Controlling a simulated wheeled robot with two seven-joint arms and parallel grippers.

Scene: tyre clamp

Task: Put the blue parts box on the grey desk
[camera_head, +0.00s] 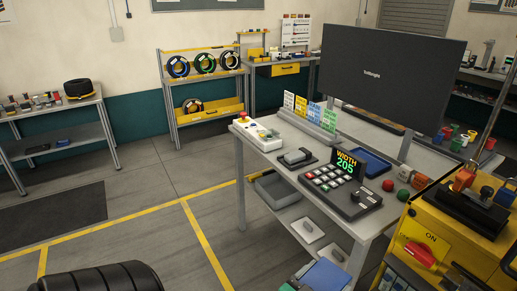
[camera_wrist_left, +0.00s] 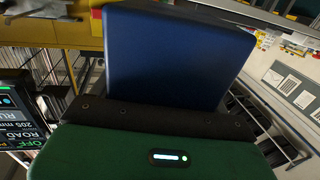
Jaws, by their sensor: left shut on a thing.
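My left gripper (camera_wrist_left: 155,120) is shut on the blue parts box (camera_wrist_left: 175,55), which fills the upper middle of the left wrist view. In the head view the blue parts box (camera_head: 326,276) shows at the bottom edge, low in front of the grey desk, partly cut off by the frame. A green part of my left gripper (camera_head: 291,285) shows beside it. The grey desk (camera_head: 283,168) stands in the middle right of the head view. My right gripper is not in view.
On the desk are a keypad with a "WIDTH 205" display (camera_head: 345,163), a small grey device (camera_head: 297,157), a white control box (camera_head: 257,131), a card stand (camera_head: 308,122), a blue tray (camera_head: 375,160) and a monitor (camera_head: 390,75). A yellow cabinet (camera_head: 425,225) stands at the right. A tyre (camera_head: 95,278) is at the lower left.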

